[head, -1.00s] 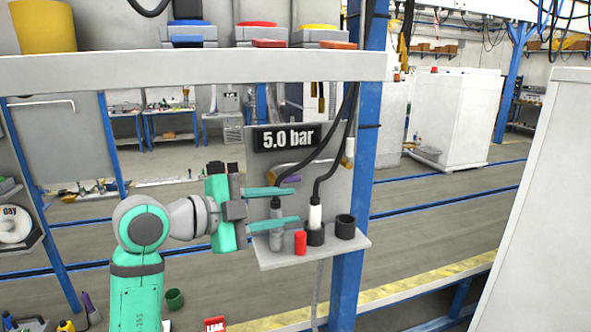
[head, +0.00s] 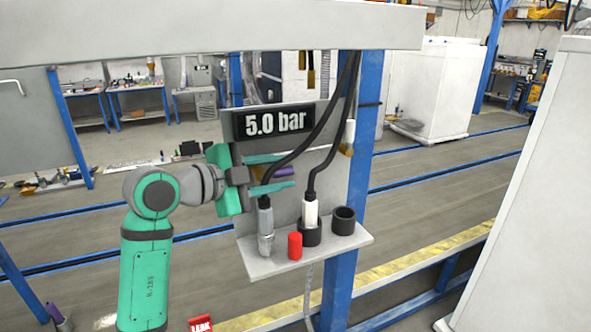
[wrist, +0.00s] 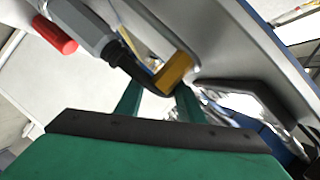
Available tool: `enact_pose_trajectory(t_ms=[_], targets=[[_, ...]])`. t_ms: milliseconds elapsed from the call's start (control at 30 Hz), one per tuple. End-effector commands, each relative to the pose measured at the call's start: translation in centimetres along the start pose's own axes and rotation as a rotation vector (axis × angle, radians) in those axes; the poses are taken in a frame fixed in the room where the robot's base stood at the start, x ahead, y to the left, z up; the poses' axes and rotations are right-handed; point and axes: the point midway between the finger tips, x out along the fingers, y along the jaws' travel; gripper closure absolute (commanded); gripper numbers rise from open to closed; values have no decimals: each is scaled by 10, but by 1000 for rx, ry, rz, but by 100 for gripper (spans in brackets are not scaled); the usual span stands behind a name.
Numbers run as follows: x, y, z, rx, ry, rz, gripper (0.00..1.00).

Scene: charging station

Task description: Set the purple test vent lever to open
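The purple lever (head: 285,172) of the test vent shows as a short strip on the grey panel, under the pressure display. It lies between the two fingers of my gripper (head: 272,174) in the head view, and a brass-coloured part (head: 257,172) shows to its left. My gripper is open, with its fingers pointing right, one above and one below the lever. Contact cannot be told. In the wrist view the brass-coloured part (wrist: 173,72) is just ahead of the fingers (wrist: 158,103). The purple lever cannot be made out there.
The display (head: 275,122) reads 5.0 bar. A shelf (head: 275,262) below holds a grey connector (head: 265,225), a red cap (head: 295,246), a white connector (head: 310,212) and a black cup (head: 343,220). Black hoses (head: 325,130) hang close to the fingers. A blue post (head: 367,150) stands right.

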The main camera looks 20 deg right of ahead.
Motion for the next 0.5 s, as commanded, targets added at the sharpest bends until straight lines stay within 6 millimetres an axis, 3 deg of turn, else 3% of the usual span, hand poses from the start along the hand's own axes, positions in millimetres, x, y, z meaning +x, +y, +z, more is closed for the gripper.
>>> enact_pose_trajectory(t_ms=[233, 500], targets=[[37, 0, 0, 0, 1, 1, 65], [51, 0, 0, 0, 1, 1, 65]])
